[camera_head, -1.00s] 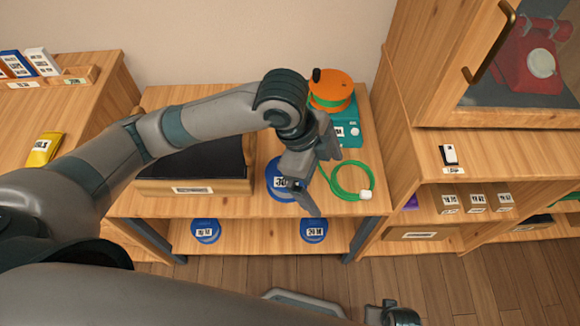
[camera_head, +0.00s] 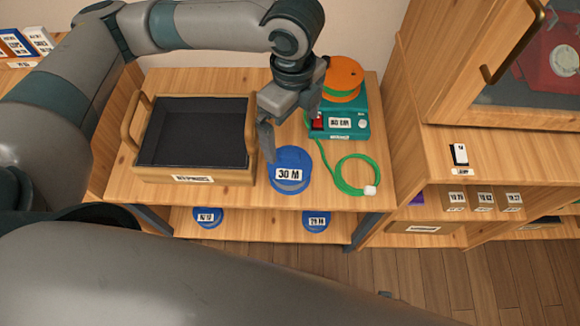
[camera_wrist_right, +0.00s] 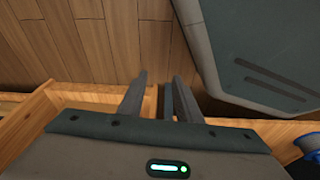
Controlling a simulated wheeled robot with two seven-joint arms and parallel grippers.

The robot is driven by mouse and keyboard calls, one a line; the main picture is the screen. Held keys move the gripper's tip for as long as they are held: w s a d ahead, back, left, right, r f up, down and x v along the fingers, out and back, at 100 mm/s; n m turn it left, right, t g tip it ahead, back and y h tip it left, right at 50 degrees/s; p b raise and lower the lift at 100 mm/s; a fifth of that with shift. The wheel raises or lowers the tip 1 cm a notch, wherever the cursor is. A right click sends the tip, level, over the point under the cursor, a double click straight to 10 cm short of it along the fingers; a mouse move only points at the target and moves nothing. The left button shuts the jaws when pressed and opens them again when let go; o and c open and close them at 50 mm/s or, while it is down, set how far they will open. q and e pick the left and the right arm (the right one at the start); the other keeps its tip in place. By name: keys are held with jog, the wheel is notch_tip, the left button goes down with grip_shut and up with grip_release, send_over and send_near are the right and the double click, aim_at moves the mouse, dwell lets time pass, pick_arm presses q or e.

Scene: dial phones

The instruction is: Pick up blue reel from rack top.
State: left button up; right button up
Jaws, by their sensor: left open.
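The blue reel (camera_head: 290,171), labelled 30 M, lies flat on the wooden rack top (camera_head: 228,198), between the tray and a coil of green cable. My left gripper (camera_head: 291,134) is open and empty, pointing down just above and behind the reel in the head view. Its left finger is beside the reel's upper left edge; I cannot tell whether they touch. My right gripper (camera_wrist_right: 158,76) shows in the right wrist view, with its fingers apart and a dark upright strip showing between them. A blue piece is cut off at that view's right edge.
A dark-lined wooden tray (camera_head: 135,150) stands left of the reel. A teal device (camera_head: 352,121) with an orange-topped reel (camera_head: 345,72) stands behind right, its green cable (camera_head: 343,180) coiled in front. Two blue reels (camera_head: 208,217) (camera_head: 316,220) sit on the lower shelf. A cabinet (camera_head: 440,95) rises at right.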

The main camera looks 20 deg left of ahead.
aim_at(291, 159)
pick_arm(q)
notch_tip(291, 159, down, 11)
jog(key=shift+r, duration=0.1)
jog(key=shift+f, duration=0.6)
pick_arm(e)
jog(key=shift+w+a+r, duration=0.15)
jog(key=shift+w+r, duration=0.3)
jog(key=shift+r, duration=0.25)
pick_arm(q)
jog(key=shift+f, duration=0.2)
pick_arm(e)
jog(key=shift+s, duration=0.1)
pick_arm(q)
jog(key=f, duration=0.4)
jog(key=shift+s+a+f, duration=0.15)
jog(key=shift+a+f, duration=0.05)
jog(key=shift+a, duration=0.1)
jog(key=shift+f, duration=0.25)
jog(key=shift+c, duration=0.3)
